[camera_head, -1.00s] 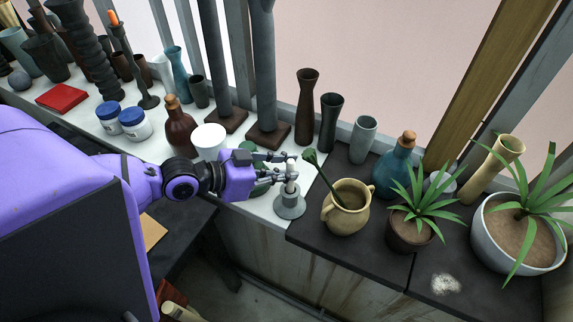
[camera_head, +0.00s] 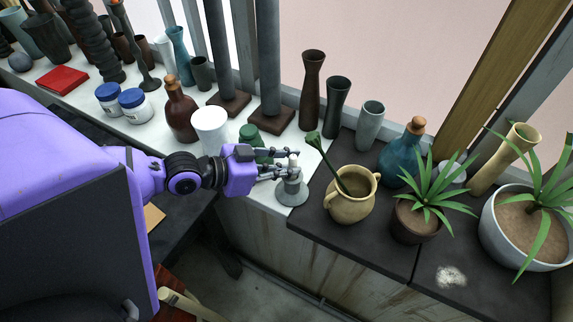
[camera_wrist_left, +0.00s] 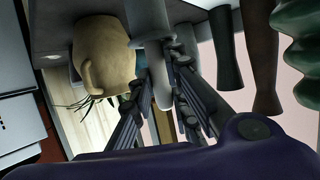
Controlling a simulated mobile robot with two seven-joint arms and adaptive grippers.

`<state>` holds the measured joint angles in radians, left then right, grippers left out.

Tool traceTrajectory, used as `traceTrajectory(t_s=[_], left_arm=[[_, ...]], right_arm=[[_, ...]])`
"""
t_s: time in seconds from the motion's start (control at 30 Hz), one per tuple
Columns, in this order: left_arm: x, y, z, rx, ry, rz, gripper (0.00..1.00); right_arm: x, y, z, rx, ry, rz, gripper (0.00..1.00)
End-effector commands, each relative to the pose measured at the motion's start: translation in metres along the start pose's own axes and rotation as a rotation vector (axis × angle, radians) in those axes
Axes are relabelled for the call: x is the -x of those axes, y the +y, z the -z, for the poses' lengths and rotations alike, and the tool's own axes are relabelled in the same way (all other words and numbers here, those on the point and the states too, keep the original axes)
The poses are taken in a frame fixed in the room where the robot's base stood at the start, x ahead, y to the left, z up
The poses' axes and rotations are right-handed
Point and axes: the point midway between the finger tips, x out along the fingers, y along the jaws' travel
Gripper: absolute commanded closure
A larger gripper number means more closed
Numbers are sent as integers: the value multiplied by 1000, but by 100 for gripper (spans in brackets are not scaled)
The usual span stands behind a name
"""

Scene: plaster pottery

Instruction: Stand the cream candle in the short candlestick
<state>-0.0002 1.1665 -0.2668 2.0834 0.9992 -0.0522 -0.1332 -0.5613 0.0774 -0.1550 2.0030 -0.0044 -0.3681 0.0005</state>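The grey short candlestick (camera_head: 291,193) stands upright near the right end of the white surface. It also shows in the wrist view (camera_wrist_left: 150,22). The pale candle (camera_head: 294,162) is upright directly over the candlestick and seems to meet its top; how deep it sits is hidden. My left gripper (camera_head: 289,163) comes in from the left, one finger on each side of the candle. In the wrist view the candle (camera_wrist_left: 160,75) shows between the fingers; whether they press on it is unclear. My right gripper is not in view.
A beige two-handled pot (camera_head: 351,203) stands close to the right of the candlestick. A green vessel (camera_head: 250,136) and a white cup (camera_head: 210,128) stand behind the gripper. Dark tall vases (camera_head: 312,90) line the back. Plants and a blue bottle (camera_head: 405,160) are farther right.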

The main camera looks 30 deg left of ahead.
Motion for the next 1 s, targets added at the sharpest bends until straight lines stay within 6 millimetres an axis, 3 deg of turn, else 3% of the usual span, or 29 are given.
traceTrajectory(t_s=[0.03, 0.17, 0.57, 1.0], left_arm=[[0, 1, -5, 5, -11, -1, 78], [0, 1, -6, 5, -13, -1, 62], [4, 0, -9, 6, -19, 1, 62], [71, 1, -6, 3, -14, 0, 62]], right_arm=[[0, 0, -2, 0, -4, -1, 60], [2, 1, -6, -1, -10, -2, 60], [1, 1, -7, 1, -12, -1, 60], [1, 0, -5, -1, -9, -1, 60]])
